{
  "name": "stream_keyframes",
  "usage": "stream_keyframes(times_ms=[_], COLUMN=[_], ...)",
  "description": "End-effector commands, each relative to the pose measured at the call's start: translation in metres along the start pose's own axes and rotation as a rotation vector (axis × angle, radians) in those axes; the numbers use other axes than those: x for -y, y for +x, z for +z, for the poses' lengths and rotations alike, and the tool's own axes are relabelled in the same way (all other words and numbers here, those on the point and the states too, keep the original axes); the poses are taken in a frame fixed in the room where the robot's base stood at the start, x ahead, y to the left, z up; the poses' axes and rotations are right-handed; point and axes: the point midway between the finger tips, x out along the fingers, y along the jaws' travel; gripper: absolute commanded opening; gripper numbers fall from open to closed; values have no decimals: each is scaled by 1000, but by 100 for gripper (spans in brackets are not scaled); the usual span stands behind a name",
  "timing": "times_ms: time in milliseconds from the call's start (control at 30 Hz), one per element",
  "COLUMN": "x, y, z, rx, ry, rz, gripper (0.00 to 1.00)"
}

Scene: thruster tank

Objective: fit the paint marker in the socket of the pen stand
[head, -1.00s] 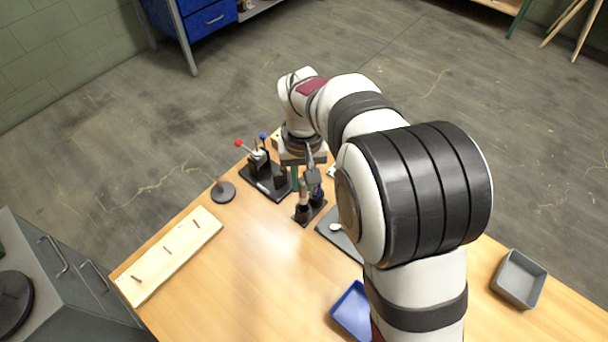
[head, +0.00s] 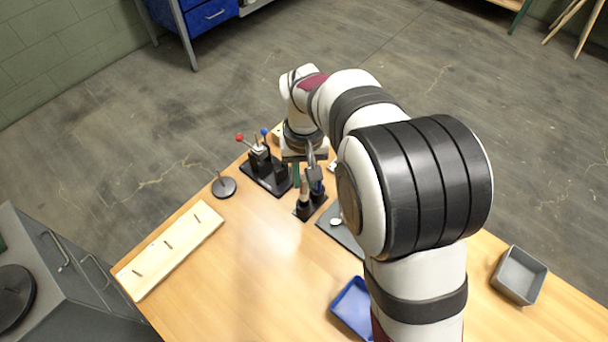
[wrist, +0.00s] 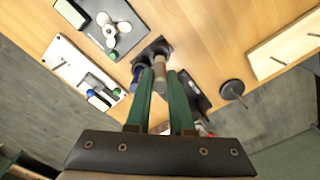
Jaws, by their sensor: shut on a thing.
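The paint marker (wrist: 160,68) shows in the wrist view as a short tan-brown cylinder between the tips of my green-fingered gripper (wrist: 162,84). My gripper is shut on it. The black pen stand (wrist: 154,47) lies just beyond the marker; it also shows in the head view (head: 303,212) below my gripper (head: 306,183). The marker's far end overlaps the stand. Whether it is inside the socket or just above it cannot be told. A blue-topped item (head: 318,188) stands beside the marker at the stand.
A black stand with red and blue knobbed levers (head: 262,165) is left of the pen stand. A dark round base with a peg (head: 223,187) and a pale pegged board (head: 170,250) lie farther left. A dark plate (head: 341,232), blue tray (head: 340,308) and grey bin (head: 520,275) are to the right.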

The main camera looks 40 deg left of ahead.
Motion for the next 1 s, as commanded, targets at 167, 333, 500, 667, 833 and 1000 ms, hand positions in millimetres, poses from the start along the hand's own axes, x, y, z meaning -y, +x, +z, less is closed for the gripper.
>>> stream_keyframes(times_ms=[167,333,500,667,833,1000], x=[0,0,0,0,0,0], y=[1,6,11,14,14,15], z=[0,0,0,0,0,0], rx=[0,0,1,0,0,0], ry=[0,0,0,-1,-1,-1], rz=[0,0,0,0,0,0], gripper=[0,0,0,0,0,0])
